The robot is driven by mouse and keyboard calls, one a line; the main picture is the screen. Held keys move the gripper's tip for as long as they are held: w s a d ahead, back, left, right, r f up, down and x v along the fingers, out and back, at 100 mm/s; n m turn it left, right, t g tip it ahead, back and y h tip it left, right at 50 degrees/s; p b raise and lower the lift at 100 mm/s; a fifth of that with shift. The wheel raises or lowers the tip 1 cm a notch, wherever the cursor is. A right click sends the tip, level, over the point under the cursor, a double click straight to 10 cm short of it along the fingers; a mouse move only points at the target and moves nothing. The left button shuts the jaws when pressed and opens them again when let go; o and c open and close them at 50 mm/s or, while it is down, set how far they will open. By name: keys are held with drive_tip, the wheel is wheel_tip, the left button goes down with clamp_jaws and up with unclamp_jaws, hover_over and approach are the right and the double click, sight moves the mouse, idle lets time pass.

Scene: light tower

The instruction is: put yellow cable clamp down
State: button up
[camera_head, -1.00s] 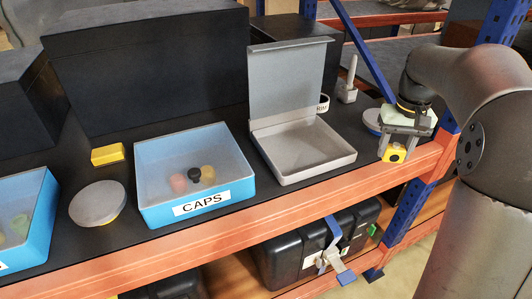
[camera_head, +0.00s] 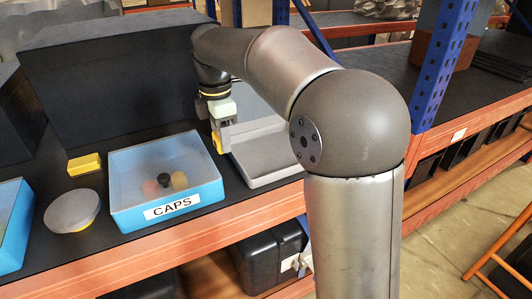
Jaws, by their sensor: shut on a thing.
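The yellow cable clamp (camera_head: 217,143) is between the fingers of my gripper (camera_head: 219,138), mostly hidden by them. My gripper is shut on it and points down. In the picture it is just right of the blue CAPS bin, at the left edge of the open grey box. I cannot tell whether the clamp touches anything.
The grey box (camera_head: 265,170) is partly hidden by my arm. The blue CAPS bin (camera_head: 190,203) holds small caps. A round grey-topped disc (camera_head: 72,210) and a yellow block (camera_head: 84,164) are left of it, with bare dark shelf between. Dark cases stand behind.

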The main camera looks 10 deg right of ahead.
drive_tip(key=w+d+f+p, duration=0.2)
drive_tip(key=w+d+f, duration=0.25)
drive_tip(key=d, duration=0.25)
hover_over(259, 163)
drive_tip(key=f, duration=0.4)
drive_tip(key=shift+s+a+f, duration=0.1)
drive_tip(key=shift+a, duration=0.1)
drive_tip(key=shift+d+f, duration=0.15)
drive_tip(key=shift+f, duration=0.1)
drive_tip(key=shift+d+f, duration=0.1)
drive_tip(key=shift+f, duration=1.6)
drive_tip(key=shift+f, duration=0.15)
drive_tip(key=o, duration=1)
